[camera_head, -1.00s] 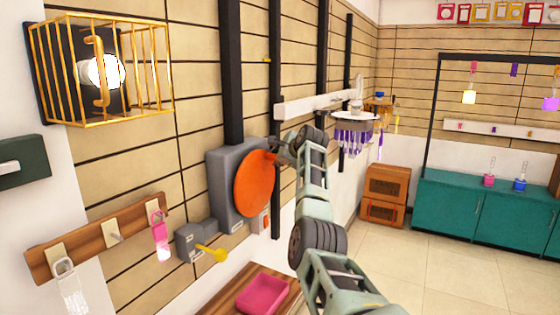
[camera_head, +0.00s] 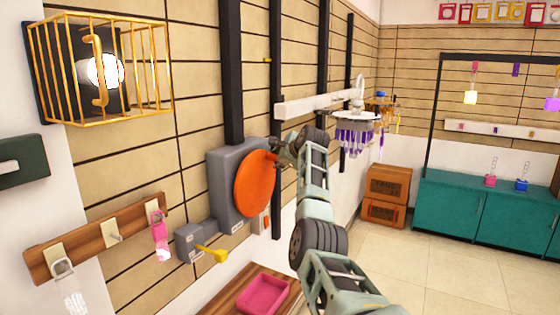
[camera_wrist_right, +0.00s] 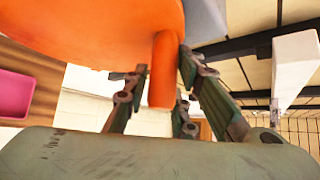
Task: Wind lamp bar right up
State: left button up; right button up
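The lamp bar (camera_head: 310,104) is a pale horizontal beam on dark vertical wall rails. A round lamp (camera_head: 357,117) with purple pendants hangs near its right end. An orange wheel (camera_head: 253,184) is mounted on a grey wall box (camera_head: 224,165). My right gripper (camera_head: 283,150) is at the wheel's upper right edge. In the right wrist view, the orange handle peg (camera_wrist_right: 164,72) sticks out between the fingers of my right gripper (camera_wrist_right: 160,76). The right finger looks close to the peg; a narrow gap shows at the left. Firm contact cannot be told. My left gripper is out of view.
A small grey box with a yellow lever (camera_head: 212,254) is beside the wheel, above a pink tray (camera_head: 264,294). A wooden hook board (camera_head: 90,242) and gold cage (camera_head: 110,70) are at left. Open floor (camera_head: 440,265) lies at right before teal cabinets (camera_head: 480,207).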

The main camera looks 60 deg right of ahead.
jog(key=shift+o, duration=1.3)
jog(key=shift+d, duration=0.1)
jog(key=shift+r, duration=0.15)
jog(key=v, duration=1.2)
jog(key=shift+f, duration=0.25)
jog(key=shift+c, duration=0.3)
